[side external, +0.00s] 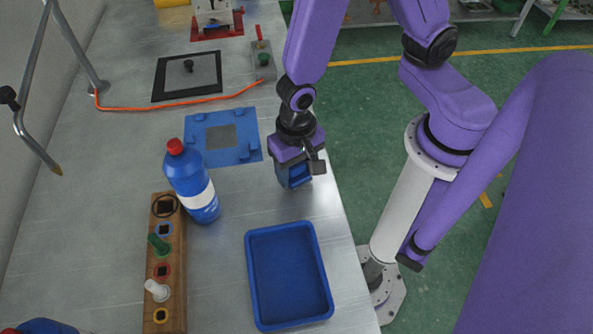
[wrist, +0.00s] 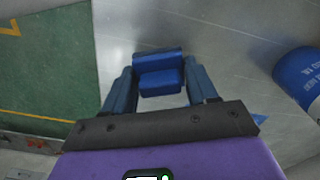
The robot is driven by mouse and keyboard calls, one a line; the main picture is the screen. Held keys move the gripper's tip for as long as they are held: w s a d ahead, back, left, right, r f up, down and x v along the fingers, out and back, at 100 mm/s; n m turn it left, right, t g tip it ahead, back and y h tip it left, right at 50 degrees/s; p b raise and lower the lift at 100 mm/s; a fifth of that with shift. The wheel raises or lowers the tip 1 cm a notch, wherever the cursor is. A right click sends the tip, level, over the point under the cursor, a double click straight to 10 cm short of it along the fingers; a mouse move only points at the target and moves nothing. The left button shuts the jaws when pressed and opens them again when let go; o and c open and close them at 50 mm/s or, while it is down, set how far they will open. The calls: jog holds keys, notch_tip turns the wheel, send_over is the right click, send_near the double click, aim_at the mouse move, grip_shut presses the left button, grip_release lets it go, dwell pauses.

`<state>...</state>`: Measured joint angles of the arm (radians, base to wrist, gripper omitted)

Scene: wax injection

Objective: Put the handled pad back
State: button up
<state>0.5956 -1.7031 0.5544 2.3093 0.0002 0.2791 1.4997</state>
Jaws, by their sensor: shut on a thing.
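My gripper (wrist: 160,78) is shut on a blue block-like piece (wrist: 159,70), which looks like the handled pad. In the wrist view the piece sits between the two blue fingers, with a wider part and a narrower part. In the side view my gripper (side external: 295,176) points down near the table's right edge, above the blue tray and right of the blue bottle. The fingers mostly hide the piece there. I cannot tell whether it touches the table. A flat blue frame (side external: 194,146) with a square grey opening lies to the left of my gripper.
A blue bottle with a red cap (side external: 190,182) stands left of my gripper, also in the wrist view (wrist: 300,78). An empty blue tray (side external: 250,290) and a wooden rack (side external: 152,245) lie nearer. A black-bordered plate with a knob (side external: 205,72) and an orange cable (side external: 150,107) lie farther back.

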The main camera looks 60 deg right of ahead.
jog(key=shift+f, duration=0.8)
jog(key=shift+f, duration=0.15)
jog(key=o, duration=1)
notch_tip(320, 180, up, 12)
jog(key=shift+r, duration=0.15)
jog(key=s+d+r+n, duration=0.2)
jog(key=d+n, duration=0.2)
jog(key=n, duration=0.1)
jog(key=s+d+r+n, duration=0.2)
jog(key=d+n, duration=0.2)
jog(key=n, duration=0.2)
jog(key=s+d+r+n, duration=0.2)
jog(key=s+d+n, duration=0.1)
jog(key=n, duration=0.3)
jog(key=shift+d+r, duration=0.2)
jog(key=shift+d, duration=0.2)
